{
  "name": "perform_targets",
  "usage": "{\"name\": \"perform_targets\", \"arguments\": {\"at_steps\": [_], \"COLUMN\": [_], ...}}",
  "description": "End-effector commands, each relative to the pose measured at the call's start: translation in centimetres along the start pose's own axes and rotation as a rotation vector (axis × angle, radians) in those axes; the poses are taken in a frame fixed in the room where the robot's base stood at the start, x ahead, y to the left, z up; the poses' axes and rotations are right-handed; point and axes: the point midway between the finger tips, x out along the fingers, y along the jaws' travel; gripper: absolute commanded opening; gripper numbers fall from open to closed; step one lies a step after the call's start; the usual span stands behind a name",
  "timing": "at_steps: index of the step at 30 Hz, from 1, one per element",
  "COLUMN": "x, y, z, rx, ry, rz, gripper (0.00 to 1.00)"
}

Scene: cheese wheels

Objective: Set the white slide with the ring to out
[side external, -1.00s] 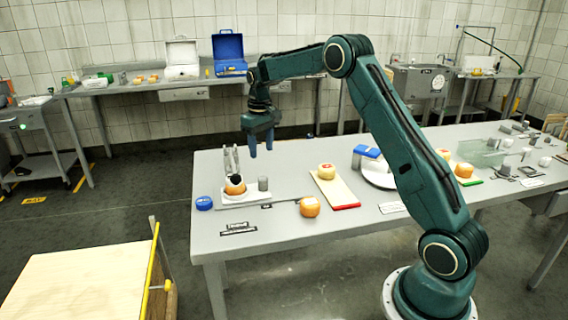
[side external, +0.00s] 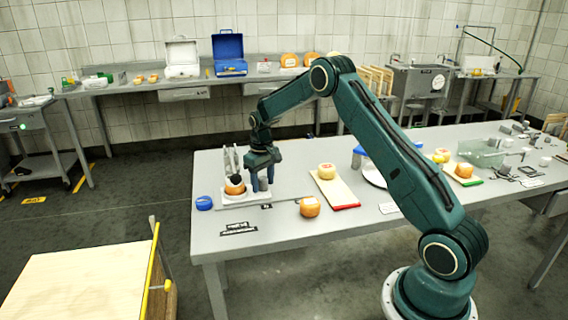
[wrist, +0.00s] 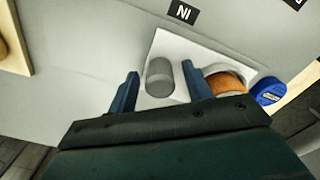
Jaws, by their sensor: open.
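The white slide (side external: 230,201) lies at the left end of the grey table and also shows in the wrist view (wrist: 197,48). An upright grey cylinder (wrist: 160,77) stands on it, with an orange round piece (wrist: 224,83) beside it. A pale curved rim shows around the orange piece; I cannot tell whether it is the ring. A black IN label (wrist: 183,12) lies beside the slide. My gripper (side external: 261,187) is open and low over the slide. In the wrist view its fingers (wrist: 160,69) stand either side of the cylinder, apparently apart from it.
A blue round piece (side external: 204,203) sits left of the slide. A thin rod (side external: 286,201) runs right towards an orange cheese (side external: 310,207). A board (side external: 336,192) with another cheese lies further right. Black labels (side external: 238,229) lie in front.

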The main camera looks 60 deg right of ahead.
Motion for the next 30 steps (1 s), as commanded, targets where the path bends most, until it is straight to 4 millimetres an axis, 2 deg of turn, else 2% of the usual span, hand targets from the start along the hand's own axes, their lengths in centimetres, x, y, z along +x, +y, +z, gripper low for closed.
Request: {"name": "perform_targets", "arguments": {"at_steps": [9,11,17,25,30], "x": [0.2,0.2,0.2,0.2,0.1], "y": [0.0,0.0,0.0,0.8,3.5], "z": [0.0,0.0,0.0,0.5,2.3], "rx": [0.000,0.000,0.000,0.001,0.005], "ry": [0.000,0.000,0.000,-0.001,-0.001], "rz": [0.000,0.000,0.000,0.000,0.000], "gripper": [0.50,0.40,0.01,0.00,0.00]}}
